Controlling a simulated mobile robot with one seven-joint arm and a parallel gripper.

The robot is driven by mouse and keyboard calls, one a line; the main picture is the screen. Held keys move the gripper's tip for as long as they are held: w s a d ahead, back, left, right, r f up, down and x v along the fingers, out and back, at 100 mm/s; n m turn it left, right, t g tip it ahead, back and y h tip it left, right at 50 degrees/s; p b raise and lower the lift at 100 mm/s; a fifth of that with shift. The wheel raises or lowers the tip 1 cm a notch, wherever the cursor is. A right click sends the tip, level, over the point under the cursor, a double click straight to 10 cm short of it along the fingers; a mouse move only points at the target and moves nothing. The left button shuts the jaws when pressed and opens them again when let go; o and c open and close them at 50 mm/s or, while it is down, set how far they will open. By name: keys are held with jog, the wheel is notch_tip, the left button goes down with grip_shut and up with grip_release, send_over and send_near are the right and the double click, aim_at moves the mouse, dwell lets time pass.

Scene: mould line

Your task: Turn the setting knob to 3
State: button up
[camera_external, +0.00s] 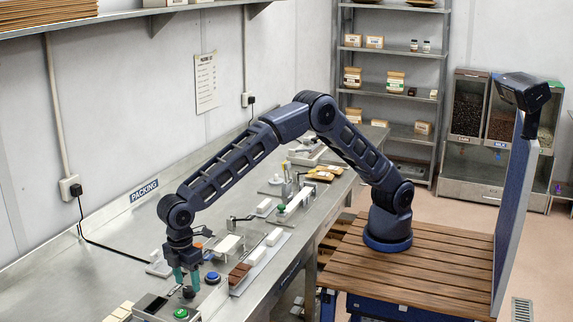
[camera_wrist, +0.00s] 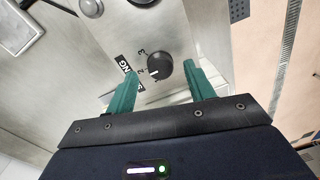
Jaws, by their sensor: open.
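The setting knob (camera_wrist: 161,67) is a round black knob with a white pointer line, on a light metal panel (camera_wrist: 155,28). The pointer faces left, roughly at the 2; the 3 stands at the knob's upper left. A black label ending in "NG" is partly hidden by the left finger. My gripper (camera_wrist: 160,73) is open, with one teal finger on each side of the knob and gaps between. In the external view my gripper (camera_external: 187,276) points down over the dark knob (camera_external: 188,292); how deep the fingers reach is unclear.
A green button (camera_external: 181,313) and a blue button (camera_external: 212,277) sit close to the knob. Chocolate and white blocks (camera_external: 250,262) lie in a row to the right. The steel bench (camera_external: 110,235) is mostly clear at left, apart from a black cable.

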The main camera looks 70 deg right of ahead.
jog(key=shift+f, duration=1.05)
jog(key=c, duration=1)
jog(key=shift+o, duration=0.2)
jog(key=shift+m, duration=0.4)
jog(key=m, duration=0.4)
jog(key=shift+s+m, duration=0.1)
jog(key=shift+m, duration=0.2)
jog(key=m, duration=0.5)
jog(key=shift+m, duration=0.3)
